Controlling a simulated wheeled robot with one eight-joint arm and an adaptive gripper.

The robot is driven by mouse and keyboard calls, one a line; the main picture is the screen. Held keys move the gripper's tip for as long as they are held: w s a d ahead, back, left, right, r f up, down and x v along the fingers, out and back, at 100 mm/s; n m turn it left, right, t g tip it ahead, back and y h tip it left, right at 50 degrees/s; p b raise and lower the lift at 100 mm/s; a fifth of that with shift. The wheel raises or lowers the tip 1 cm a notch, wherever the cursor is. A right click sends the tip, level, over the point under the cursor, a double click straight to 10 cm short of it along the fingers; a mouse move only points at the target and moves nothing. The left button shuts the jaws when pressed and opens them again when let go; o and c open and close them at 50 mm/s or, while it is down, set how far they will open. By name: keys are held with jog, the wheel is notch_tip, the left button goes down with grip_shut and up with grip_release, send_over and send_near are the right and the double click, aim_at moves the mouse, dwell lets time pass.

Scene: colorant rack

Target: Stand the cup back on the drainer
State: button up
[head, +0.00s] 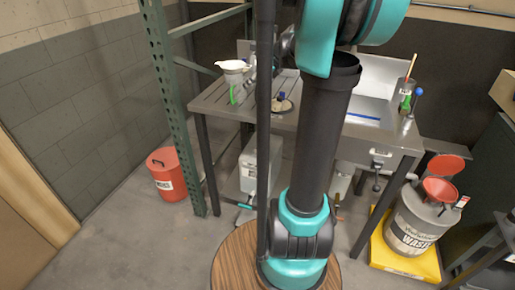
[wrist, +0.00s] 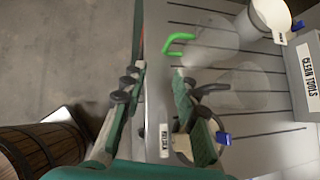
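A clear cup-like vessel (wrist: 215,40) with a bright green handle (wrist: 178,44) is on the slatted grey drainer (wrist: 185,14) in the wrist view. I cannot tell whether it is upright or tilted. A second clear round shape (wrist: 243,88) is just below it. In the head view the green handle (head: 232,95) shows near the drainer's left edge (head: 208,103). In the head view my arm hides much of the gripper.
A green rack post (head: 178,110) stands left of the table. A red bucket (head: 173,176) is on the floor.

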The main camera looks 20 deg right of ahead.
jog(key=s+a+f+n+g+h, duration=0.1)
jog(key=s+a+f+n+h, duration=0.1)
jog(key=s+f+n, duration=0.8)
jog(key=s+a+f+n+g+h, duration=0.1)
jog(key=s+a+f+n+h, duration=0.1)
jog(key=s+f+n, duration=0.8)
jog(key=s+n+h, duration=0.1)
jog(key=s+n, duration=0.6)
jog(key=shift+s+f+g, duration=0.25)
jog(key=shift+s+g, duration=0.15)
